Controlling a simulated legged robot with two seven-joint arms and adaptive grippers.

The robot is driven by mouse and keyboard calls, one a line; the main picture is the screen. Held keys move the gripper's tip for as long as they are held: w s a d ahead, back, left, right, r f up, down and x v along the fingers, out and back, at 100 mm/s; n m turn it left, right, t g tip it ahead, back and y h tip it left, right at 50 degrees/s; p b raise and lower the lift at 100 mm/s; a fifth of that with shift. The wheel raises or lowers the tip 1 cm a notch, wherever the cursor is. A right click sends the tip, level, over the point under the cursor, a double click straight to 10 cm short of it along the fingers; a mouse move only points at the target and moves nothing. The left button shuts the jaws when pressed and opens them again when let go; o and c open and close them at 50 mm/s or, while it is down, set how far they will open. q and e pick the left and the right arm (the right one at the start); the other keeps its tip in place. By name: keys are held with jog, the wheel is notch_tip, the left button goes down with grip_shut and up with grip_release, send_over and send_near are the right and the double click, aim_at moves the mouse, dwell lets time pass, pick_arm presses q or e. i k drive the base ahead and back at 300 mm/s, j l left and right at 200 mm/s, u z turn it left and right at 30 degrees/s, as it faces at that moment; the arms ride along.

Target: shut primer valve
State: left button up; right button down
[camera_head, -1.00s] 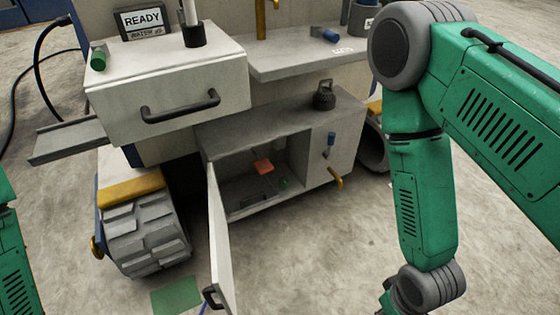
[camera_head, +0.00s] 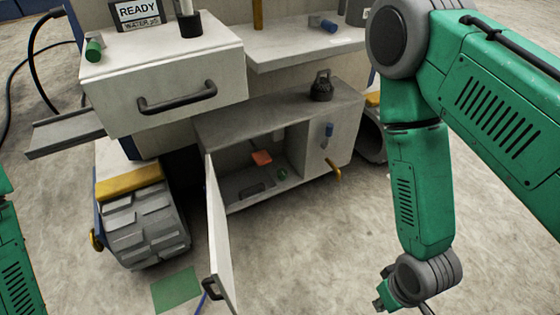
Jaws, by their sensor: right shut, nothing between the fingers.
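No part is labelled as the primer valve, so I cannot tell for sure which one it is. An orange-red paddle-like piece (camera_head: 261,157) is inside the open lower compartment of the machine. A blue-topped handle (camera_head: 328,132) is on the panel right of that opening, with a yellow lever (camera_head: 333,170) below it. My right gripper (camera_head: 426,308) is shut and empty, only partly in view at the bottom edge, right of the open door and apart from the machine. My left gripper is out of view; only a green part of that arm shows at the left edge.
The compartment's door (camera_head: 219,240) stands open toward me. A drawer front with a dark handle (camera_head: 178,98) juts out above left. A dark weight-like object (camera_head: 322,86) stands on the lower ledge. A ridged track (camera_head: 145,228) is at left. Floor at right is clear.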

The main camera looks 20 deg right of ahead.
aim_at(282, 174)
jog(key=i+l+u, duration=0.2)
jog(key=l, duration=0.85)
jog(key=l+u, duration=0.2)
jog(key=l, duration=0.9)
jog(key=u, duration=1.05)
jog(key=i+l, duration=0.25)
jog(key=i, duration=0.2)
